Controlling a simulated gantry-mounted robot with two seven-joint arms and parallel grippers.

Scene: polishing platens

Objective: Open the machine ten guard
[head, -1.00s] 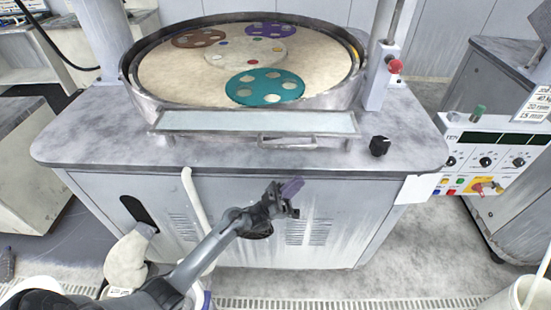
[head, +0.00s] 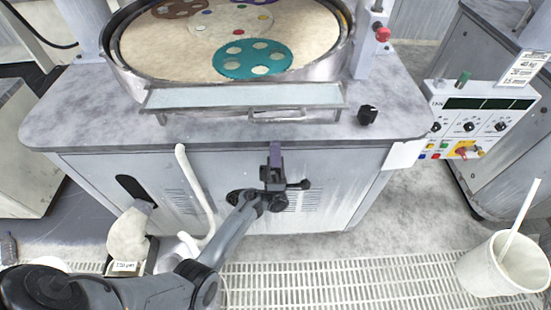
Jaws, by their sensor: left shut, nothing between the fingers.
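The machine (head: 80,115) is a grey cabinet with a round basin on top. The guard (head: 205,97) is a clear, pale panel along the basin's front rim. A metal handle (head: 277,116) sits low on its right half. The panel looks lowered across the front. My left gripper (head: 276,148) is shut and empty. It points up in front of the cabinet, just below the tabletop edge and under the handle, apart from it. My right gripper is not in view.
A control panel (head: 480,122) with knobs and buttons juts out at the right. A black knob (head: 368,115) sits on the tabletop right of the guard. A white bucket (head: 503,264) with a stick stands at lower right. A curved white pipe (head: 195,188) rises before the cabinet.

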